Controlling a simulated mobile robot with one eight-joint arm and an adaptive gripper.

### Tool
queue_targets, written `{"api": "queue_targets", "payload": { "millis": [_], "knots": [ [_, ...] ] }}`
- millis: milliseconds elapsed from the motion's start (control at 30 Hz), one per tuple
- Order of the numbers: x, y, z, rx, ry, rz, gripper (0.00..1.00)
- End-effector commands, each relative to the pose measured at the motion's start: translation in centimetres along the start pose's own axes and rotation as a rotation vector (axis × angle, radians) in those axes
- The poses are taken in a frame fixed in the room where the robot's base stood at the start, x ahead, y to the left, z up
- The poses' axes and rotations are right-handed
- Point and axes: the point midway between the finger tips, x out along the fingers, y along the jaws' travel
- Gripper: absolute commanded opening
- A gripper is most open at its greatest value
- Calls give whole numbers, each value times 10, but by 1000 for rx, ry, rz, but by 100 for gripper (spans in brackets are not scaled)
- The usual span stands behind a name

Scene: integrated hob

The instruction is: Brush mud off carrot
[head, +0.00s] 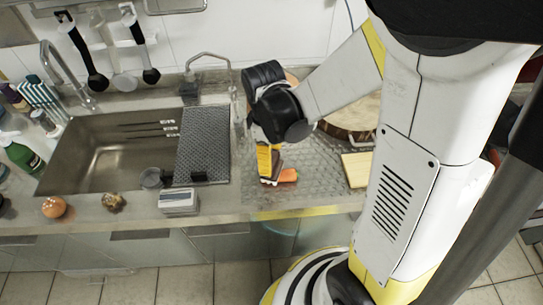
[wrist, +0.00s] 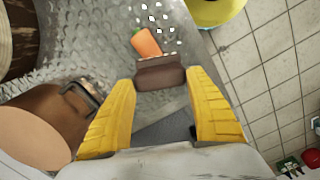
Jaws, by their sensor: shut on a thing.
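The orange carrot (head: 288,175) lies on the textured metal counter near its front edge. In the wrist view the carrot (wrist: 147,42) is just beyond a brown brush (wrist: 160,78), with several small white specks around it. My gripper (head: 268,178) points down at the counter, immediately left of the carrot. Mud on the carrot is not clearly visible, and the brush's underside is hidden.
A sink (head: 95,165) with a grey drainer mat (head: 203,145) is to the left. A yellow board (head: 356,169) lies right of the carrot. A copper pot (wrist: 40,112) stands near my gripper in the wrist view. The counter's front edge is close to the carrot.

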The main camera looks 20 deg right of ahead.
Motion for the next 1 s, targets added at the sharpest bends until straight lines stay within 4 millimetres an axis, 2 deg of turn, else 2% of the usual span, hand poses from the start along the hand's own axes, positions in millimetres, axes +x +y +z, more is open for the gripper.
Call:
{"api": "queue_targets", "payload": {
  "millis": [367,767,1000],
  "knots": [
    [-1,7,16,1,0,0,36],
    [0,6,14,0,0,0,36],
    [-2,0,0,-1,0,0,36]
  ]
}}
